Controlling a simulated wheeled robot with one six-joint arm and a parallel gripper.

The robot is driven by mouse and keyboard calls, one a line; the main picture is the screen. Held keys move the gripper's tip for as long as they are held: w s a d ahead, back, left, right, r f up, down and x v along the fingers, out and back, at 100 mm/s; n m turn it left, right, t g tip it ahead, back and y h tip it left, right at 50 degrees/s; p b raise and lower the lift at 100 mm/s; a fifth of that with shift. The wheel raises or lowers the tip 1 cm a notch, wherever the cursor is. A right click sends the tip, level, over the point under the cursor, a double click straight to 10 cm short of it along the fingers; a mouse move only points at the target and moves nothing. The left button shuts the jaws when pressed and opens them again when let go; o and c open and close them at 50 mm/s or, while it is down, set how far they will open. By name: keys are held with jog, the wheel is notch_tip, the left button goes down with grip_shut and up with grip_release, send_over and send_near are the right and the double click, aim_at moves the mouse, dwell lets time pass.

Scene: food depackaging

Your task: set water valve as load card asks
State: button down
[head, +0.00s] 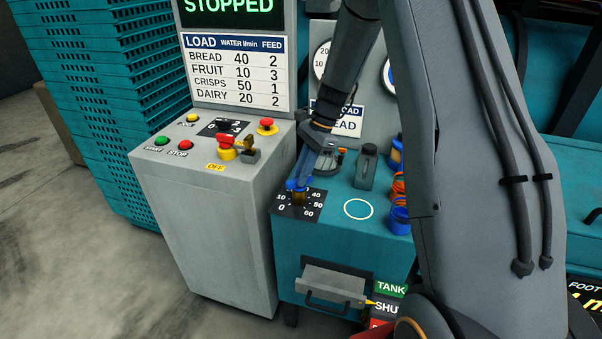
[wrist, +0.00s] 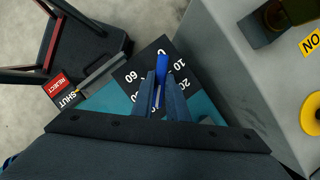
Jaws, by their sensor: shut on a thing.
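The water valve's blue handle (head: 297,184) stands over its black dial plate (head: 308,212), marked 0 to 60, on the teal machine's top. My gripper (head: 306,172) is shut on the blue handle; it also shows in the wrist view (wrist: 160,85), between the two fingers. The fingers hide part of the dial, and I cannot tell which number the handle points to. The chart (head: 236,72) lists water per minute: bread 40, fruit 10, crisps 50, dairy 20.
The screen (head: 228,8) reads STOPPED. Blue and orange items (head: 398,185) stand right of the valve. A chute handle (head: 335,290) is below. Teal crates (head: 105,90) are stacked left.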

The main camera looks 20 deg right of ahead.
jog(key=shift+w+r, duration=0.1)
jog(key=shift+w, duration=0.05)
jog(key=c, duration=1.7)
grip_release()
jog(key=shift+c, duration=0.2)
jog(key=shift+b+v, duration=1.2)
jog(key=shift+v, duration=2.65)
jog(key=s+a+f+n+t+h, duration=0.1)
jog(key=s+a+n+h, duration=0.1)
jog(key=s+n, duration=0.5)
jog(key=s+a+f+n+t+h, duration=0.1)
jog(key=s+n, duration=0.7)
jog(key=s, duration=0.9)
jog(key=shift+a+f+n+h, duration=0.15)
jog(key=shift+a+n+h, duration=0.15)
jog(key=shift+a+h, duration=0.3)
